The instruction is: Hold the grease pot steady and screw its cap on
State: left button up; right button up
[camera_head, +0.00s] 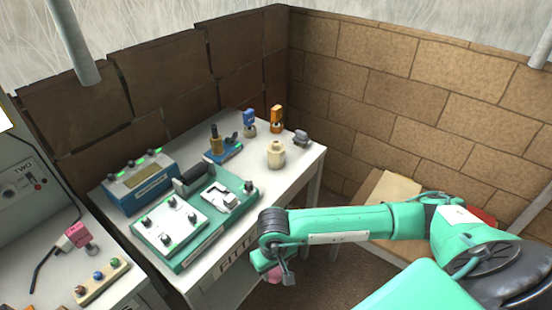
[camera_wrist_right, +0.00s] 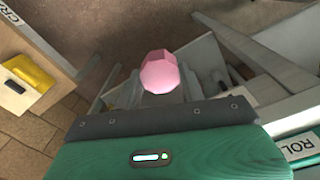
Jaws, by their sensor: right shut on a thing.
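A pink, many-sided cap (camera_wrist_right: 160,73) sits between the fingertips of my right gripper (camera_wrist_right: 158,92), which is shut on it. In the head view my right gripper (camera_head: 280,270) hangs in front of the bench's near right edge, with a little of the pink cap (camera_head: 268,277) showing. A cream pot (camera_head: 276,155) with a narrower neck, seemingly the grease pot, stands upright near the bench's right edge. My right gripper is well apart from it, on the near side. My left gripper is not in view.
The bench (camera_head: 309,155) also bears a green fixture (camera_head: 205,235), a blue box (camera_head: 140,183), a blue stand (camera_head: 222,152), and blue and orange items behind the pot. A brick wall (camera_head: 400,90) stands behind. A wooden surface with a yellow item (camera_wrist_right: 30,72) shows in the wrist view.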

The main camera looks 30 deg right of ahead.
aim_at(276, 150)
jog(key=l+u, duration=0.1)
jog(key=l, duration=0.45)
jog(key=l+u, duration=0.15)
jog(key=l, duration=0.4)
jog(key=l+u, duration=0.1)
jog(key=l, duration=0.4)
jog(key=k+l+u, duration=0.15)
jog(key=l, duration=0.4)
jog(key=l+u, duration=0.1)
jog(key=l, duration=0.45)
jog(key=k+l+u, duration=0.15)
jog(key=l, duration=0.35)
